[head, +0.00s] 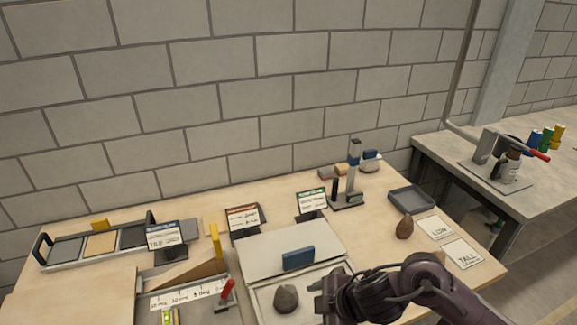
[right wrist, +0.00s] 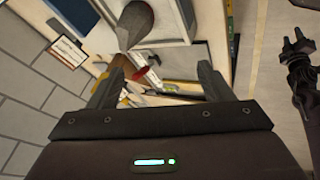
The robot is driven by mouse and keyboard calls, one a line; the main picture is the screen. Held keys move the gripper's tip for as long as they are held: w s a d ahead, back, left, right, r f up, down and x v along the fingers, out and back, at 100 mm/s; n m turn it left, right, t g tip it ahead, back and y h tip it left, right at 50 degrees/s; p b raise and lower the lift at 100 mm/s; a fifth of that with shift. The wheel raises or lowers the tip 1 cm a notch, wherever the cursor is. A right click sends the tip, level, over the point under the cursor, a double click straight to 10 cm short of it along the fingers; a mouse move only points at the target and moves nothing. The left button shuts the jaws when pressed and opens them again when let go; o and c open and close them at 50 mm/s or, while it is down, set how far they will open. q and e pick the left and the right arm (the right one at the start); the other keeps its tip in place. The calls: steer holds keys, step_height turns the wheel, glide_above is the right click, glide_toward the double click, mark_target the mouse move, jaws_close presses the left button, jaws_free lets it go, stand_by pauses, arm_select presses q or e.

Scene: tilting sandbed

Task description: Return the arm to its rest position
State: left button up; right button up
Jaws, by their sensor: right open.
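My right arm comes in from the lower right of the head view. Its gripper (head: 325,296) is beside a grey stone (head: 286,298), over the edge of a pale tray (head: 262,292). In the right wrist view the two fingers of this gripper (right wrist: 160,84) are spread apart with nothing held between them. A grey-brown stone-like shape (right wrist: 135,22) shows beyond the fingers. No left arm shows in the head view. A dark jointed shape (right wrist: 300,65) at the right edge of the wrist view may be my left gripper, its jaws unclear.
A blue block (head: 298,258) stands behind the grey stone. A brown stone (head: 404,227), a grey tray (head: 410,199) and two cards, LOW (head: 436,228) and TALL (head: 462,255), lie to the right. A red-handled lever (head: 227,291) and sign stands are left. A block wall closes the back.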

step_height(320, 180, up, 4)
steer(key=a+m+t, duration=0.3)
steer(key=m+t, duration=0.1)
steer(key=m, duration=0.2)
steer(key=s+d+f+m+g+h, duration=0.25)
steer(key=s+d+m, duration=0.25)
steer(key=s+d, duration=0.25)
steer(key=s+d+f+m+g+h, duration=0.25)
steer(key=s+d+m, duration=0.35)
steer(key=d, duration=0.3)
step_height(320, 180, down, 32)
steer(key=s+g+b, duration=0.1)
steer(key=b, duration=0.2)
arm_select(q)
steer(key=f, duration=0.1)
steer(key=f+b, duration=0.1)
steer(key=f, duration=0.2)
steer(key=shift+s+f+b, duration=0.3)
steer(key=shift+f, duration=0.05)
arm_select(e)
steer(key=s+d+f, duration=0.1)
steer(key=s+f, duration=0.9)
steer(key=s+d+f+g, duration=0.1)
steer(key=s+d+f, duration=0.1)
steer(key=s+f, duration=0.8)
steer(key=shift+d+f+n+h, duration=0.25)
steer(key=shift+f+n+h, duration=0.05)
